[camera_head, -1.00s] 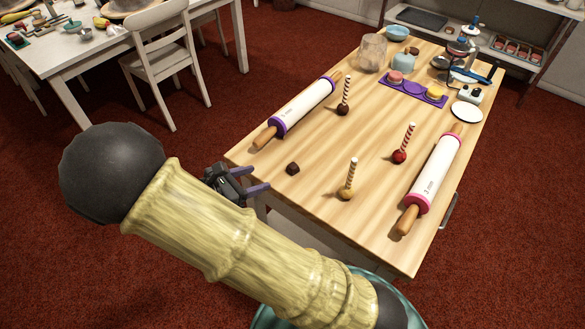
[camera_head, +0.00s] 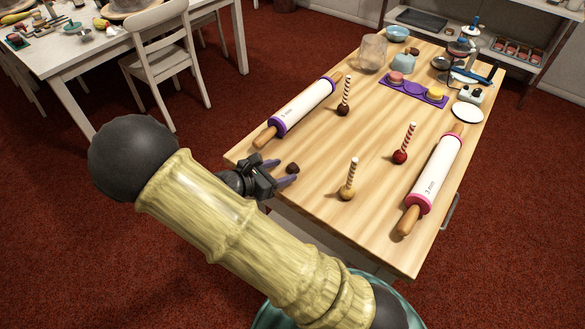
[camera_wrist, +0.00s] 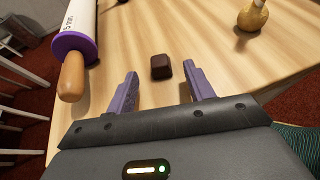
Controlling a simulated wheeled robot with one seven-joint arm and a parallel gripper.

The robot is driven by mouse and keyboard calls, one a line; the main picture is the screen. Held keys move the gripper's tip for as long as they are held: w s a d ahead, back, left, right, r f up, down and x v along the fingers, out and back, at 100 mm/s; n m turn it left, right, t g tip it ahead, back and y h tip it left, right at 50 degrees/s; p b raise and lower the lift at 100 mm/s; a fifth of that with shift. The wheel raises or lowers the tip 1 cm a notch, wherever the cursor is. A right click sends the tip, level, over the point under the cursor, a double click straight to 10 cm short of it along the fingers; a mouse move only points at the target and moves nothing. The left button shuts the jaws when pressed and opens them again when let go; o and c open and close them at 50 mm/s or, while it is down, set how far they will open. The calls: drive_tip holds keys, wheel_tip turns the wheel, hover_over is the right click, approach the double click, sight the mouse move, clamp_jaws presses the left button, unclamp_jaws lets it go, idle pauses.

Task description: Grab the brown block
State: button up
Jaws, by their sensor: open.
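The brown block (camera_head: 292,168) is a small dark cube lying on the wooden table (camera_head: 330,205) near its front left edge. In the wrist view the brown block (camera_wrist: 161,67) lies just ahead of the fingertips, roughly centred between them. My gripper (camera_head: 288,173) reaches in over the table's edge with its purple fingers at the block. In the wrist view my gripper (camera_wrist: 160,82) is open and nothing is between its fingers. My arm covers part of the scene in the head view.
A rolling pin with purple ends (camera_head: 300,108) lies left of the block; its handle (camera_wrist: 71,80) is near my left finger. A yellow cake pop (camera_head: 348,188) stands to the right, with a red one (camera_head: 402,152) and a dark one (camera_head: 344,102) farther off. A pink-ended rolling pin (camera_head: 433,180) lies at right.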

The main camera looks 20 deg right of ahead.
sight(289, 169)
drive_tip(key=shift+x, duration=1.6)
drive_tip(key=c, duration=1)
